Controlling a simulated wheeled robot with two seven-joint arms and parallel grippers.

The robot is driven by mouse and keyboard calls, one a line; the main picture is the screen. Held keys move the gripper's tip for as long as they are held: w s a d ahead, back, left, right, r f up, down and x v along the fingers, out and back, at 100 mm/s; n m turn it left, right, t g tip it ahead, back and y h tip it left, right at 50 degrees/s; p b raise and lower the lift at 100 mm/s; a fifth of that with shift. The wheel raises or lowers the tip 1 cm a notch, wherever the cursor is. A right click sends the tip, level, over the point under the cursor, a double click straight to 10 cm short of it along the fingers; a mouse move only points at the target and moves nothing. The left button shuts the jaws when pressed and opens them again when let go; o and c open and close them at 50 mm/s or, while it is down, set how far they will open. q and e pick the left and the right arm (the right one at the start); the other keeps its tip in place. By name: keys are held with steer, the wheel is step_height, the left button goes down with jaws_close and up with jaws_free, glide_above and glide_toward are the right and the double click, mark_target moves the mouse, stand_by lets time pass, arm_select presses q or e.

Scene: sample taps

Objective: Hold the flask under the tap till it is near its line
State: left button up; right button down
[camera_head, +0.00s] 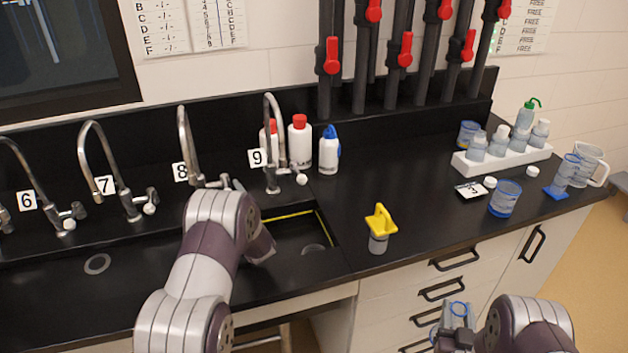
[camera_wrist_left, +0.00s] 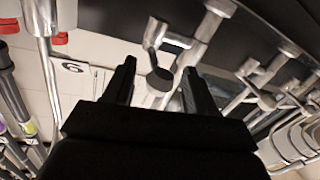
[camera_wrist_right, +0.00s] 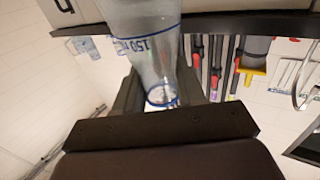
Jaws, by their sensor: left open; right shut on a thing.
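The flask (camera_wrist_right: 143,48) is a clear vessel with a blue line and a "150" mark in the right wrist view. My right gripper (camera_wrist_right: 160,92) is shut on it. In the head view, the right gripper (camera_head: 455,328) is at the bottom edge, away from the taps, and the flask's blue rim (camera_head: 458,309) shows there. I cannot tell whether it holds liquid. The tap labelled 9 (camera_head: 273,150) stands at the sink's back edge.
Taps labelled 6, 7 and 8 (camera_head: 186,145) stand further left. White bottles (camera_head: 300,142) stand behind tap 9. A yellow-topped container (camera_head: 379,235) stands right of the sink (camera_head: 312,215). A white bottle rack (camera_head: 500,160) and blue beakers (camera_head: 505,199) are at the right.

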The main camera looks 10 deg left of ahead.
arm_select(q)
steer(key=shift+x, duration=1)
arm_select(e)
steer(key=shift+r, duration=0.1)
arm_select(q)
jaws_close()
